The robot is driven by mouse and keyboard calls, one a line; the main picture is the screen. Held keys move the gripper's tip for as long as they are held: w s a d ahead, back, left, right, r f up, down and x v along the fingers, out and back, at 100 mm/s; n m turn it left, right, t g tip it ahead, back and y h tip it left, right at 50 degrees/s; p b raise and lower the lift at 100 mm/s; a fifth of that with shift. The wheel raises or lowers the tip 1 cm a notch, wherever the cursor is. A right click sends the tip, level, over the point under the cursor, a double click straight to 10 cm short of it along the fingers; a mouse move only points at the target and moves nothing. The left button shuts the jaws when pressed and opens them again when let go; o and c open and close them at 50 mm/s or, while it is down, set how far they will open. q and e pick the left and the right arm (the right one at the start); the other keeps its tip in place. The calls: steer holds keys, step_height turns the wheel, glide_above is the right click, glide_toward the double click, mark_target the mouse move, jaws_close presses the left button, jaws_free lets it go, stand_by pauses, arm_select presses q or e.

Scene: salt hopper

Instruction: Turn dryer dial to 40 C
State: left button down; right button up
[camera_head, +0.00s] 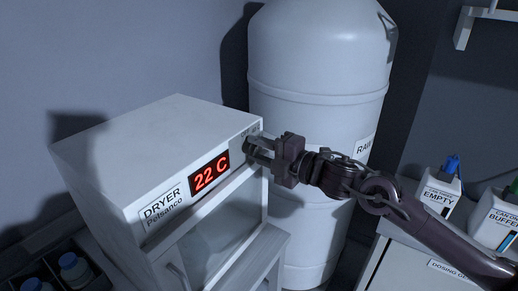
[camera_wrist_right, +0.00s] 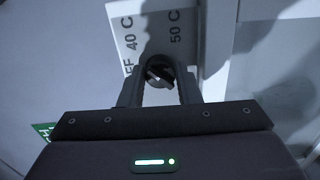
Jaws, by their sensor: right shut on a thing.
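The dryer (camera_head: 120,150) is a white box on the left in the head view, with a red display (camera_head: 209,174) reading 22 C. Its dial is hidden behind the fingers in the head view. In the right wrist view the dark round dial (camera_wrist_right: 159,72) sits between the fingertips, on a white panel marked OFF, 40 C and 50 C. My right gripper (camera_head: 256,146) is shut on the dial at the right end of the dryer's front; it also shows in the right wrist view (camera_wrist_right: 160,80). I cannot tell which mark the dial points to. My left gripper is not in view.
A large white tank (camera_head: 315,60) stands right behind the dryer, close to my right gripper. White bottles, one labelled EMPTY (camera_head: 437,198), stand on a cabinet at the right. Blue-capped bottles (camera_head: 75,270) sit in a dark crate at the lower left.

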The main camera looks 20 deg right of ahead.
steer(key=shift+f+m, duration=0.1)
steer(key=shift+m, duration=0.3)
steer(key=o, duration=1)
steer(key=shift+s+d+f+b, duration=0.1)
steer(key=shift+s+d+b, duration=0.2)
steer(key=shift+s+d, duration=0.1)
steer(key=shift+b+v, duration=1.95)
steer(key=shift+v, duration=1.45)
